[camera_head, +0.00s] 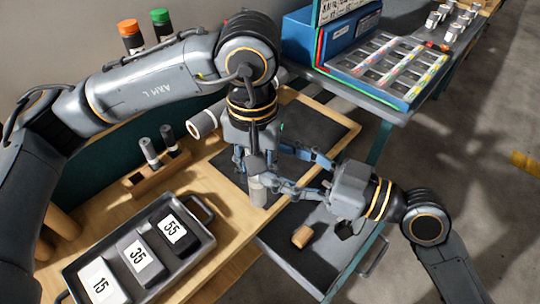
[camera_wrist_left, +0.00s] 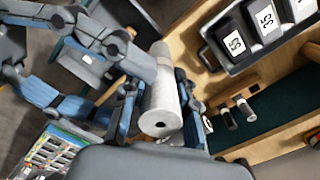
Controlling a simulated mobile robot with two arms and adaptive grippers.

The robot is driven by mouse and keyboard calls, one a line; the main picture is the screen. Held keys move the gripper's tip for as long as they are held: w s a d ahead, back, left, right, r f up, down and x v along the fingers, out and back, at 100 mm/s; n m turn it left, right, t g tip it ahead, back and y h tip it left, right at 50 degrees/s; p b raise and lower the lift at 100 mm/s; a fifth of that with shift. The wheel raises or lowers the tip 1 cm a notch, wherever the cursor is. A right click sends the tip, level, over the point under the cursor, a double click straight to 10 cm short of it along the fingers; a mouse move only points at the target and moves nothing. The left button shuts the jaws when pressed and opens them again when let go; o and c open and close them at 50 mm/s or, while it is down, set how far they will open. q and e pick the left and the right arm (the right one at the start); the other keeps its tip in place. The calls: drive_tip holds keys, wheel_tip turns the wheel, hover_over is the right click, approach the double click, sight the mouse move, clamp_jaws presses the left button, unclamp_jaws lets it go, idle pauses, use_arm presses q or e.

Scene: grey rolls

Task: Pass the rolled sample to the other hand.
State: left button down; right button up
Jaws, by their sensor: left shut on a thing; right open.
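The rolled sample is a light grey cylinder. My left gripper (camera_head: 256,172) points down and is shut on the rolled sample (camera_head: 257,191), whose lower part sticks out below the fingers. In the left wrist view the roll (camera_wrist_left: 162,105) stands between the left fingers, its hollow end towards the camera. My right gripper (camera_head: 280,168) comes in from the right in the head view, its two blue fingers spread open beside the roll. In the left wrist view the right fingers (camera_wrist_left: 85,75) reach in from the left. I cannot tell whether they touch the roll.
A metal tray (camera_head: 205,238) with numbered blocks stands at lower left, near a small wooden rack (camera_head: 157,175). A brown block (camera_head: 302,236) lies on a lower grey shelf. A blue sample case (camera_head: 408,100) is at upper right.

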drive_tip(key=shift+x, duration=1.4)
drive_tip(key=shift+w+d, duration=0.1)
clamp_jaws()
use_arm(q)
drive_tip(key=c, duration=1)
unclamp_jaws()
drive_tip(key=shift+s, duration=0.1)
drive_tip(key=shift+o, duration=0.2)
drive_tip(key=shift+d, duration=0.1)
drive_tip(key=shift+s, duration=0.1)
